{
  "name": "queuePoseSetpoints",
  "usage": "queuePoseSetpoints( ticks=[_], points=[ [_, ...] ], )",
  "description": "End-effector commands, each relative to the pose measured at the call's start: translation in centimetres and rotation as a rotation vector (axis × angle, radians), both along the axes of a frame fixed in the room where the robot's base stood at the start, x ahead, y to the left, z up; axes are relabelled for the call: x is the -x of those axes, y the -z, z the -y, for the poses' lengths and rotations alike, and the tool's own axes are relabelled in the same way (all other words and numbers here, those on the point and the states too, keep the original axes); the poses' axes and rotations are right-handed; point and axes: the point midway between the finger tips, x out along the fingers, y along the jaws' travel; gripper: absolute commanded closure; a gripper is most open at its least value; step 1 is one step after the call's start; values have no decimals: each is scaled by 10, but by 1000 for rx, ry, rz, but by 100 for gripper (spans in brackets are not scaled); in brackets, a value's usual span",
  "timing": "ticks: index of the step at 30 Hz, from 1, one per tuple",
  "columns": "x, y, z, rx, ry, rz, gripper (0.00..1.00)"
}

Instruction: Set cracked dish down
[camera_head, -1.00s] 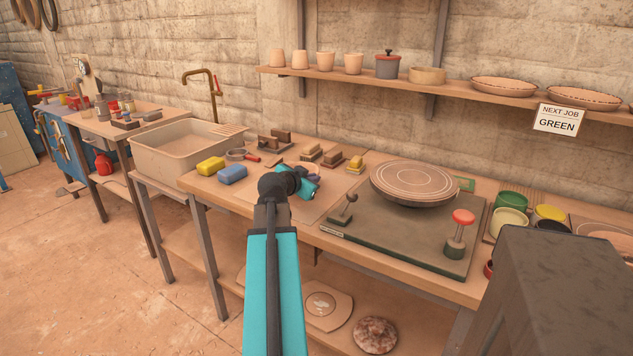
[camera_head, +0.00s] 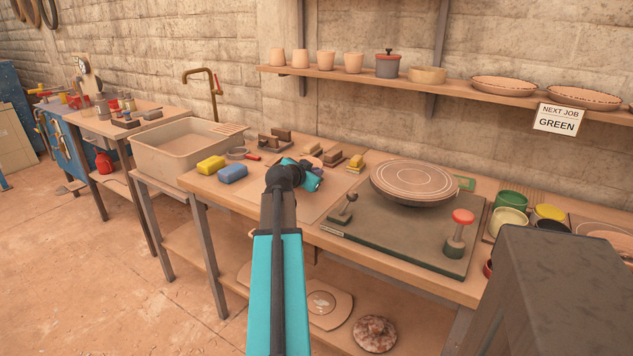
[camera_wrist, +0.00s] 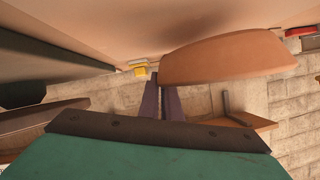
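A terracotta dish (camera_wrist: 228,57) is large in the wrist view, which shows the scene upside down. Its near end meets the tips of my gripper (camera_wrist: 164,98), whose two dark fingers are close together and look shut on its rim. The crack cannot be made out. In the head view my gripper (camera_head: 312,178) is over the middle of the bench, and a small pinkish part of the dish (camera_head: 313,162) shows behind it. The gap between dish and bench cannot be told.
The workbench (camera_head: 270,200) has a yellow sponge (camera_head: 211,165) and blue sponge (camera_head: 232,173) at left, with small wooden blocks (camera_head: 335,158) behind my gripper. A wheel-head plate (camera_head: 414,182) stands on a dark slab at right. A sink (camera_head: 180,150) is left.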

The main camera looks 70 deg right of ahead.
Motion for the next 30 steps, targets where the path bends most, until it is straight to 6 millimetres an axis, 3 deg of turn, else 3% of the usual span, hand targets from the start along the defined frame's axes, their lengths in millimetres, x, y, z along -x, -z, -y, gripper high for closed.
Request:
queuePoseSetpoints(
  ticks=[9, 24, 28, 30],
  points=[
    [0, 31, 0, 1, 0, 0, 100],
    [0, 37, 0, 1, 0, 1, 100],
    [0, 36, 0, 0, 0, 0, 77],
    [0, 36, 0, 0, 0, 0, 77]
  ],
)
